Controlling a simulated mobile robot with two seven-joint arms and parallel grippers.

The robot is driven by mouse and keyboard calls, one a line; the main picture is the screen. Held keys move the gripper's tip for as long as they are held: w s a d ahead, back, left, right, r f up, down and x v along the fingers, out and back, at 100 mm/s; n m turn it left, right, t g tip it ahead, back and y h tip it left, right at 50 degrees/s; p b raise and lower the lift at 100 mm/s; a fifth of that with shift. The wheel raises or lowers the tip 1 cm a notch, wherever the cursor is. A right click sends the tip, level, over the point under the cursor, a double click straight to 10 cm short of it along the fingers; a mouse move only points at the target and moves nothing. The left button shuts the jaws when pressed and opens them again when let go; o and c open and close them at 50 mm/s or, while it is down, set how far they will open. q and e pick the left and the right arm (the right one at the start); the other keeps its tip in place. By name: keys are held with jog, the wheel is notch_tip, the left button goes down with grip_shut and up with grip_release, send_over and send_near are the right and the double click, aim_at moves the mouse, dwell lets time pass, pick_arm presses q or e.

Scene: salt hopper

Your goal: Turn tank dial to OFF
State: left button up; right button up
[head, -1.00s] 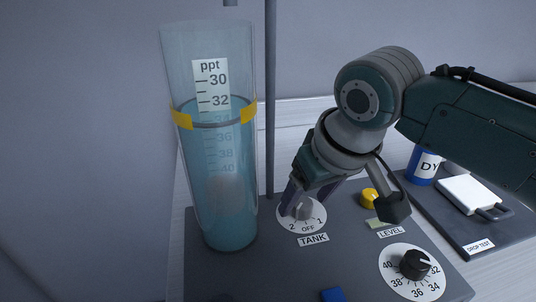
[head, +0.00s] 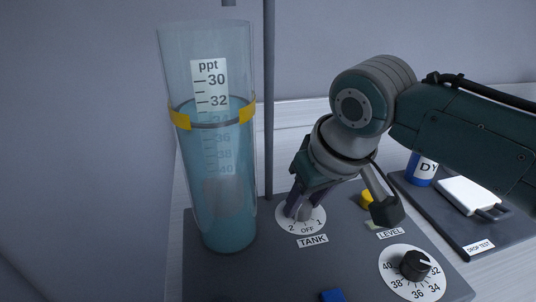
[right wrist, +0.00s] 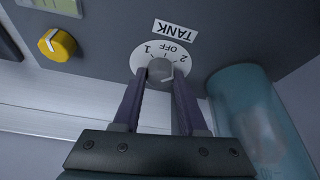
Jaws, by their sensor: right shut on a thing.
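The tank dial is a grey knob (right wrist: 159,71) on a white disc marked 1, OFF and 2, above the label TANK. It also shows in the head view (head: 304,213), partly behind my fingers. My right gripper (right wrist: 159,77) is shut on the knob, with one dark finger on each side; in the head view it comes down from above (head: 301,208). A pale mark shows on the knob's face on the 2 side, but I cannot tell exactly where it points. My left gripper is not in view.
A clear tank of blue water (head: 229,190) stands left of the dial. A yellow knob (head: 367,200) sits behind the LEVEL label. A blue piece (head: 332,295) is at the front edge.

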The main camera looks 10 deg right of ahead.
grip_shut()
jog(key=shift+n, duration=0.3)
jog(key=shift+d+n+y+p, duration=0.1)
jog(key=shift+n+y+p, duration=0.2)
jog(key=shift+n+p, duration=0.15)
jog(key=shift+w+n+g+y, duration=0.1)
jog(key=shift+n+g+y, duration=0.25)
jog(key=shift+n, duration=0.9)
jog(key=n, duration=0.1)
jog(key=n+y+b, duration=0.1)
jog(key=n, duration=0.1)
jog(key=shift+w+d+f+g, duration=0.1)
jog(key=shift+f+g, duration=0.05)
jog(key=shift+g, duration=0.1)
jog(key=shift+n+y+b, duration=0.25)
jog(key=shift+n+b, duration=0.5)
jog(key=shift+n, duration=0.05)
jog(key=shift+g, duration=0.3)
